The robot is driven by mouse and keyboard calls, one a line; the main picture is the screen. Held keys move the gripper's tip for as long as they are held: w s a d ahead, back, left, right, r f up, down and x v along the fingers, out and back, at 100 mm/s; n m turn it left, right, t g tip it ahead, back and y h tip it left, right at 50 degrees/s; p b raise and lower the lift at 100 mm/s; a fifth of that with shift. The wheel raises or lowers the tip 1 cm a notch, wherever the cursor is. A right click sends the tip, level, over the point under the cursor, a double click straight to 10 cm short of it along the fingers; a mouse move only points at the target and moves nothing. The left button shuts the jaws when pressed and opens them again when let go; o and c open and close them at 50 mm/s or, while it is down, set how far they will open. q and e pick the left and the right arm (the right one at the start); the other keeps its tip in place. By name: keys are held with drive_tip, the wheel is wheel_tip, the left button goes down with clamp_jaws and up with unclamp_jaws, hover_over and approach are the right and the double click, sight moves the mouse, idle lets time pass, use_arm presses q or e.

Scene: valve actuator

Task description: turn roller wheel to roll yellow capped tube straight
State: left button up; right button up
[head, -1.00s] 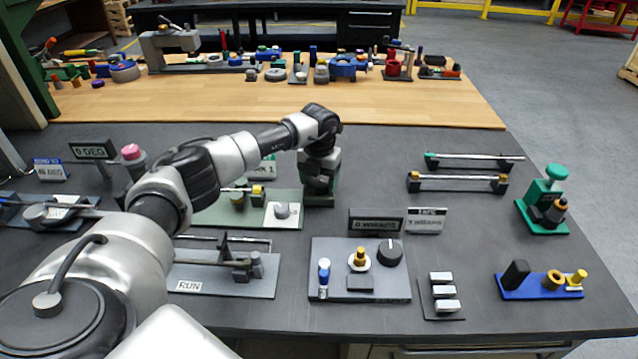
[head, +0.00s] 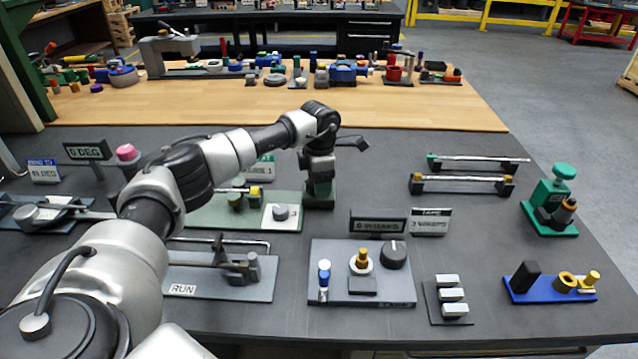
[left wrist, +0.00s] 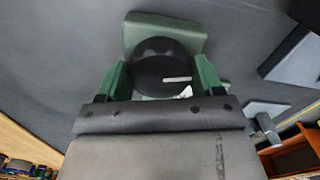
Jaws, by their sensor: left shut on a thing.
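The roller wheel (left wrist: 160,62) is a dark round wheel with a light line mark, in front of a green block (left wrist: 185,32) in the left wrist view. My left gripper (left wrist: 162,78) is shut on it, with one green finger on each side. My right gripper is not in view.
A white pad with a grey knob (head: 281,212) sits beside the gripper. A RUN plate with a lever (head: 225,285) and a grey dial station (head: 335,288) stand in front. Signs stand close behind and to the right.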

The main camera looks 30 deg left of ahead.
use_arm(q)
drive_tip(key=m+b, duration=0.1)
drive_tip(key=m, duration=0.2)
drive_tip(key=shift+m, duration=0.4)
drive_tip(key=m, duration=0.3)
drive_tip(key=shift+r+m+b, duration=0.1)
drive_tip(key=shift+m+b, duration=0.2)
drive_tip(key=shift+b, duration=0.05)
drive_tip(key=m, duration=0.3)
drive_tip(key=shift+m+b, duration=0.3)
drive_tip(key=shift+b, duration=0.05)
drive_tip(key=m, duration=0.3)
drive_tip(key=shift+m, duration=0.3)
drive_tip(key=m+b, duration=0.1)
drive_tip(key=m, duration=1.1)
drive_tip(key=shift+r+b, duration=0.1)
drive_tip(key=shift+b, duration=0.25)
drive_tip(key=o, duration=0.9)
